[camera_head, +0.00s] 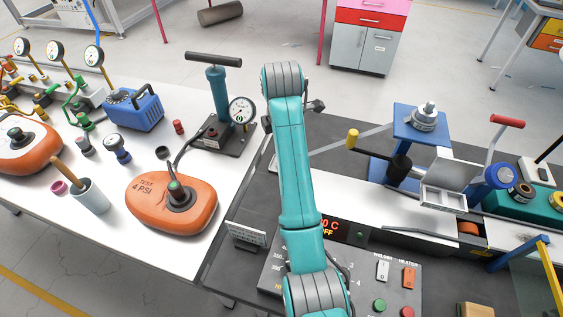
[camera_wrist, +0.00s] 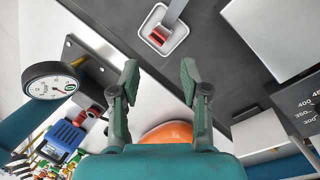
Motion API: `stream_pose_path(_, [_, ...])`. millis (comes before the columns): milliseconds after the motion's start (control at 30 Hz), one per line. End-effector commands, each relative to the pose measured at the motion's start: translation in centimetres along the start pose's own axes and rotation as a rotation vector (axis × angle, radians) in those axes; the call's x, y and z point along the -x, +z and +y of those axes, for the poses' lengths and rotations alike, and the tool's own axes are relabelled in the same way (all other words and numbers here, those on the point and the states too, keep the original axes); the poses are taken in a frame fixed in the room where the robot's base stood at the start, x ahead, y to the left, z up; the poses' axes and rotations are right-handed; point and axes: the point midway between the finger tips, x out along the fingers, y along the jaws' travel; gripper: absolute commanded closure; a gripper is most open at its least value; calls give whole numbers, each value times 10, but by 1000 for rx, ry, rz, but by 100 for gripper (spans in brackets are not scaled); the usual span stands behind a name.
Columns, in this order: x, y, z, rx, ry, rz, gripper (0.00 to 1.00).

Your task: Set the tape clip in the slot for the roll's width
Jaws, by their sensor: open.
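My gripper (camera_wrist: 158,82) is open and empty in the wrist view, its two dark green fingers apart. Beyond the fingertips, a small red-brown piece (camera_wrist: 157,38) lies in a white square dish (camera_wrist: 178,38) on the dark bench top, with a grey strip over part of it. I cannot tell whether that piece is the tape clip. In the head view, tape rolls (camera_head: 521,191) sit on a teal block (camera_head: 500,205) at the right. No slot for the roll's width can be made out.
An orange inflatable pad (camera_head: 150,206) and a black-based hand pump (camera_head: 220,95) are on the white table at left. A pressure gauge (camera_wrist: 50,82) stands left of my gripper in the wrist view. A blue press stand (camera_head: 413,122) and a control panel (camera_head: 385,285) are at right.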

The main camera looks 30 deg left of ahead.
Motion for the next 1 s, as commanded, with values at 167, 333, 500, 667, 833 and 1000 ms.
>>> stream_pose_path(167, [2, -5, -1, 361, -5, -36, 54])
stream_pose_path(333, [4, -8, -2, 667, -19, -66, 54])
stream_pose_path(500, [6, -10, -2, 853, -32, -82, 54])
stream_pose_path(667, [0, -10, -3, 910, -38, -87, 54])
stream_pose_path(833, [-24, -8, -3, 912, -39, -85, 54])
stream_pose_path(1000, [-44, -6, -2, 911, -38, -86, 54])
